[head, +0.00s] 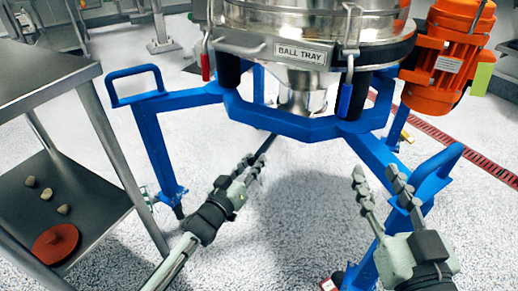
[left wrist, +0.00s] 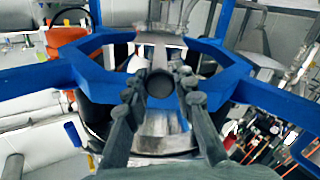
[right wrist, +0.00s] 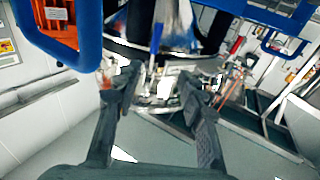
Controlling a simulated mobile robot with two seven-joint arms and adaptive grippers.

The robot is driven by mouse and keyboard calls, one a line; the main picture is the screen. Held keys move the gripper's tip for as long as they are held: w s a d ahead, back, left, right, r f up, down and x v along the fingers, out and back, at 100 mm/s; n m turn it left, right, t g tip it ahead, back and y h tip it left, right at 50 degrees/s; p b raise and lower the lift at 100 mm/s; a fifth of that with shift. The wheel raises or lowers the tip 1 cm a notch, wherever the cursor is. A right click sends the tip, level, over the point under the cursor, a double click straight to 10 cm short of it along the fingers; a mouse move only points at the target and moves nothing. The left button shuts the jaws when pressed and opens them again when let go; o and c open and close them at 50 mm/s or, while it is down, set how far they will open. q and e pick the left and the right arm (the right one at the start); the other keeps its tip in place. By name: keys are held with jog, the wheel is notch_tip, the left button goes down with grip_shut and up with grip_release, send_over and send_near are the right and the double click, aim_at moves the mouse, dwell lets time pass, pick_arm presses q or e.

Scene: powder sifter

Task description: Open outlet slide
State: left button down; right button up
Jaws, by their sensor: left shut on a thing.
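The steel outlet (head: 303,98) hangs under the sifter body, inside the blue frame. A dark slide handle (head: 266,146) reaches down and left from the outlet area to my left gripper (head: 250,166). In the left wrist view, the handle's dark round knob (left wrist: 160,83) sits between the fingers of my left gripper (left wrist: 160,90), which is shut on it.
The blue frame (head: 275,122) surrounds the outlet, with legs and handles on both sides. An orange motor (head: 440,62) is at right. A steel table (head: 40,75) stands left, with a red lid (head: 55,243) on its lower shelf. The floor below the outlet is clear.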

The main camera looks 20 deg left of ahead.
pick_arm(q)
jog(key=shift+s+a, duration=0.1)
jog(key=shift+s, duration=0.35)
jog(key=c, duration=1.2)
grip_release()
pick_arm(e)
jog(key=shift+d+f+g+h, duration=0.15)
jog(key=shift+d+f+g, duration=0.1)
jog(key=shift+f, duration=0.35)
jog(key=shift+d+f+g+h, duration=0.15)
jog(key=shift+d+f+g, duration=0.1)
jog(key=shift+f, duration=0.35)
jog(key=shift+a, duration=0.1)
pick_arm(q)
jog(key=v, duration=1.2)
